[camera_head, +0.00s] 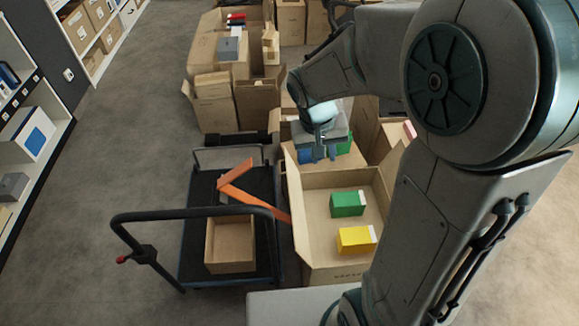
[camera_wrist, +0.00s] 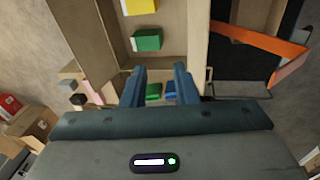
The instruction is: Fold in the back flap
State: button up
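The open carton (camera_head: 309,262) stands right of the trolley. It holds a green box (camera_head: 347,204) and a yellow box (camera_head: 356,240); the green box (camera_wrist: 146,41) also shows in the wrist view. Its back flap (camera_head: 345,164) shows as a tan panel at the far side, partly hidden by my gripper (camera_head: 318,155). In the wrist view my gripper (camera_wrist: 160,68) has two blue fingers spread apart, with no object held between them. The fingertips are over or near the carton's far edge; I cannot tell whether they touch the flap.
A trolley (camera_head: 183,270) with an orange strip (camera_head: 237,174) and a small open box (camera_head: 230,262) stands to the left. More cartons (camera_head: 213,108) crowd the space behind. Shelves (camera_head: 50,133) line the left side. Bare floor lies left of the trolley.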

jog(key=h+b, duration=0.1)
jog(key=b, duration=0.1)
send_over(292, 195)
jog(key=s+d, duration=0.1)
jog(key=s, duration=0.1)
notch_tip(292, 195, down, 13)
jog(key=shift+g+h, duration=0.4)
jog(key=shift+g, duration=0.1)
jog(key=a+f, duration=0.1)
jog(key=f, duration=0.2)
jog(key=w+a+f+b, duration=0.1)
jog(key=f, duration=0.3)
jog(key=w+a+f, duration=0.1)
jog(key=f, duration=0.2)
jog(key=shift+a+f, duration=0.15)
jog(key=shift+a, duration=0.05)
jog(key=x, duration=0.7)
jog(key=shift+w+f, duration=0.1)
jog(key=shift+f, duration=0.3)
grip_shut()
